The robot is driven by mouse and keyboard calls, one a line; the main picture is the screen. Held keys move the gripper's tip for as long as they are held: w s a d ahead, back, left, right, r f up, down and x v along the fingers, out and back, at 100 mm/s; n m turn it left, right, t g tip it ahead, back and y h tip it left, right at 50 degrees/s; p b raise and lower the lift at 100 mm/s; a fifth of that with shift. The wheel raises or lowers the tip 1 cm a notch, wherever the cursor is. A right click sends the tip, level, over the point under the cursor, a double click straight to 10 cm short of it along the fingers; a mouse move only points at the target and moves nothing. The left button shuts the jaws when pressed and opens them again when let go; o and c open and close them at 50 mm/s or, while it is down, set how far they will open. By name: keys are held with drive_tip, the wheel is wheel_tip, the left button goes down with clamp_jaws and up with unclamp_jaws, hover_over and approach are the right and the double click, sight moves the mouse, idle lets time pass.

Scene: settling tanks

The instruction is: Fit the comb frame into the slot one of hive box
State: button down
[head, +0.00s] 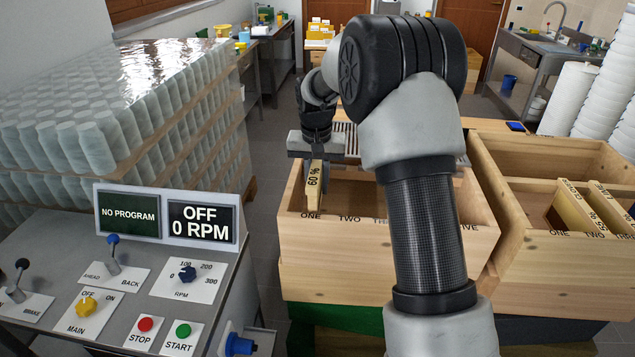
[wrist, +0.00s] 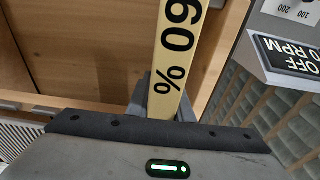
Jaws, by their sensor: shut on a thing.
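The hive box (head: 390,250) is a wooden box with slot names along its front edge; ONE, TWO and part of others can be read, and my arm covers some. The comb frame (head: 314,181) has a pale wooden top bar marked 60 %. My gripper (head: 315,160) is shut on it, above the left end of the box near the ONE label. In the wrist view the comb frame's bar (wrist: 177,60) runs up from the jaws, with the box wall (wrist: 222,50) beside it. I cannot tell how far down the frame's lower part sits.
A second wooden box (head: 545,255) at the right holds frames, some marked with labels. A control panel (head: 120,290) with levers and buttons stands at the front left, its display reading OFF, 0 RPM. Stacked jars (head: 110,130) stand behind it. White stacked tubs (head: 570,98) stand at the back right.

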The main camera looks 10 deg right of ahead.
sight(317, 163)
drive_tip(key=shift+f+b, duration=2.2)
drive_tip(key=shift+f, duration=1.45)
drive_tip(key=c, duration=1.5)
unclamp_jaws()
drive_tip(key=r, duration=0.5)
drive_tip(key=s+r+p, duration=0.1)
drive_tip(key=r, duration=0.5)
drive_tip(key=s+r, duration=0.1)
drive_tip(key=r, duration=0.5)
drive_tip(key=shift+a+r, duration=0.2)
drive_tip(key=shift+a, duration=0.15)
drive_tip(key=shift+s+r, duration=0.1)
